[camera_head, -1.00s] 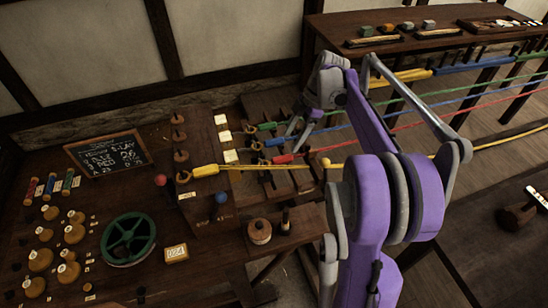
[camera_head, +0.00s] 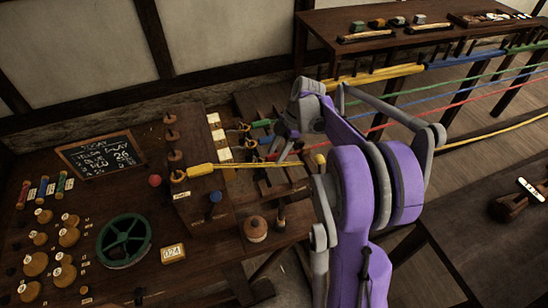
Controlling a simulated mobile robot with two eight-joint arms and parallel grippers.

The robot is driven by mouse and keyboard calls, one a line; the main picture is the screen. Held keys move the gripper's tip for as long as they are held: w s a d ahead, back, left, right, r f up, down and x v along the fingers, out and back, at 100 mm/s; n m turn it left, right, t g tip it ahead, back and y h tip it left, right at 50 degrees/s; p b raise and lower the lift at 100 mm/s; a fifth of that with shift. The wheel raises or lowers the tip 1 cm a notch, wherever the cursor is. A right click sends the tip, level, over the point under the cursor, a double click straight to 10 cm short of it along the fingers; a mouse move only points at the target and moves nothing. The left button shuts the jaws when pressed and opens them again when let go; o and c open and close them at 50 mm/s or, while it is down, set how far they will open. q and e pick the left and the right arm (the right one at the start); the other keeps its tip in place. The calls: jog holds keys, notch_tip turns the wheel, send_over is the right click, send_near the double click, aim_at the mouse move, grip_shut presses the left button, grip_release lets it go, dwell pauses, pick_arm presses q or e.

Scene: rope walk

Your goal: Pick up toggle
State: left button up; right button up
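I cannot tell for sure which piece is the toggle. A small dark upright peg (camera_head: 281,216) stands beside a round wooden bobbin (camera_head: 256,229) on the bench. My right gripper (camera_head: 282,150) is above the bench's far right part, near the ends of the coloured ropes. Its grey fingers point down and look apart. I see nothing held between them, though the tips are small and partly lost against the ropes. My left gripper is not in view.
The yellow rope (camera_head: 240,164) runs past my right arm, with green, blue and red ropes behind. The dark bench holds a green reel (camera_head: 124,240), a chalkboard (camera_head: 100,155) and several wooden bobbins. A raised table (camera_head: 330,55) stands at the back.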

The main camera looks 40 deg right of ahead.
aim_at(276, 155)
grip_shut()
jog(key=shift+r, duration=0.15)
notch_tip(276, 155, up, 10)
dwell(0.4)
dwell(0.5)
